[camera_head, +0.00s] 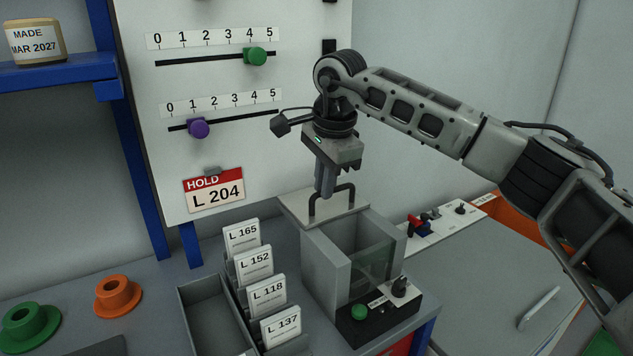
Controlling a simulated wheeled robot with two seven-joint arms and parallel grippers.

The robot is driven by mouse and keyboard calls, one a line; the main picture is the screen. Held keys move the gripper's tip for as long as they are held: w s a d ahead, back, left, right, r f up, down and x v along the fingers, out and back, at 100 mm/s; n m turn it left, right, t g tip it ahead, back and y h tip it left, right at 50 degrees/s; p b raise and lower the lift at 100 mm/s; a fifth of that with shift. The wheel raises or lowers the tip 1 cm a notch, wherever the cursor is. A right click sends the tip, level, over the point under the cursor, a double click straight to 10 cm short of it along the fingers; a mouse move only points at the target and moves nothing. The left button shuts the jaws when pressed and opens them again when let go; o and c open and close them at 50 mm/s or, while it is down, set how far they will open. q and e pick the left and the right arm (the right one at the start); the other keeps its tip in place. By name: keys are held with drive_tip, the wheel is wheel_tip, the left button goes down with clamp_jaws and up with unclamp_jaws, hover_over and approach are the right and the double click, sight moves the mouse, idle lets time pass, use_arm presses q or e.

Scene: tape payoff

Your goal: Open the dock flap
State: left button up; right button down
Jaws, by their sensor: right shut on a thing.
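The dock (325,262) is a grey box with a clear front pane, standing on the bench at centre right. Its flap (292,207) is a light grey plate at the top rear of the box. A black bar handle (350,190) stands up from the plate. The inside of the dock shows in front of the plate; the hinge and the flap's exact angle are hard to tell. My right gripper (325,192) points down from above, shut on the handle, its fingers hiding the middle of the bar. My left gripper is not in view.
A black control box (378,318) with a green button and knob is at the dock's front. Labelled cards (254,260) and a grey tray (200,300) stand left. A slider board (230,90) rises behind. Orange (118,296) and green (30,325) flanged pieces lie left.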

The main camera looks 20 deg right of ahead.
drive_tip(key=c, duration=1.5)
unclamp_jaws()
drive_tip(key=shift+r, duration=0.1)
drive_tip(key=s+r, duration=0.3)
drive_tip(key=r, duration=1.2)
drive_tip(key=shift+d+r+b, duration=0.25)
drive_tip(key=shift+d+b, duration=0.05)
drive_tip(key=shift+b, duration=0.15)
